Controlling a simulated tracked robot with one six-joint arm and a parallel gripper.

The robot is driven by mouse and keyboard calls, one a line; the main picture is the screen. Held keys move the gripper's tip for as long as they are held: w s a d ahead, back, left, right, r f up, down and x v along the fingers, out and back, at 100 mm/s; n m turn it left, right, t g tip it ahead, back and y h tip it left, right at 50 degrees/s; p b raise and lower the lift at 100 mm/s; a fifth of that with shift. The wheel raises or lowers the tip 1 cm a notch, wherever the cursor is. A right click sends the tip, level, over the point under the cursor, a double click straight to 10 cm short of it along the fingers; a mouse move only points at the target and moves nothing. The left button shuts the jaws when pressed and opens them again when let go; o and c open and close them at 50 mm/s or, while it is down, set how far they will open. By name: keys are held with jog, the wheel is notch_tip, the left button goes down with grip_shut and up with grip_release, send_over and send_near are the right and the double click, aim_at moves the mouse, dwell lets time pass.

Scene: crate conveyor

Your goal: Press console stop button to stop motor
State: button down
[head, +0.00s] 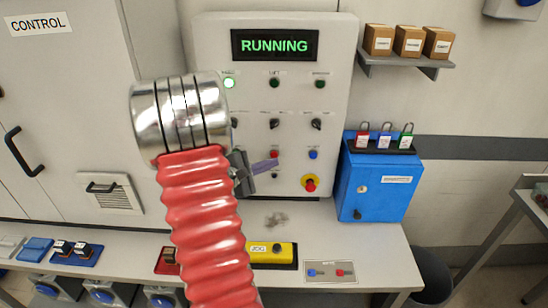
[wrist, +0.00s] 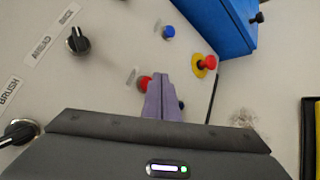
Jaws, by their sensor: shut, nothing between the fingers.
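The console (head: 215,45) is an upright pale panel whose display (head: 275,45) reads RUNNING, with a green lamp (head: 229,83) lit at its upper left. A small red button (head: 273,154) sits low on the panel, and it also shows in the wrist view (wrist: 144,82). Its label is too small to read. My gripper (head: 272,164) is shut and empty, its purple fingers just below the red button in the head view. In the wrist view the fingertips (wrist: 159,80) overlap the button's right side; I cannot tell whether they touch it.
A blue button (wrist: 168,32) and a red mushroom button on a yellow base (wrist: 208,62) are nearby. Black knobs (wrist: 77,41) are to the left. A blue box (head: 375,185) with padlocks stands right of the console. A yellow pendant (head: 270,252) lies on the bench.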

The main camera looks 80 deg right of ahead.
jog(key=shift+d, duration=0.1)
dwell(0.3)
jog(key=shift+w+d, duration=0.15)
jog(key=shift+d, duration=0.2)
jog(key=shift+w+d, duration=0.1)
jog(key=shift+d, duration=0.3)
dwell(0.9)
dwell(0.4)
jog(key=shift+s+a, duration=0.2)
jog(key=shift+a, duration=0.65)
jog(key=shift+a, duration=0.1)
jog(key=a, duration=0.2)
jog(key=s+a, duration=0.1)
jog(key=a, duration=0.1)
jog(key=shift+a, duration=0.35)
dwell(0.9)
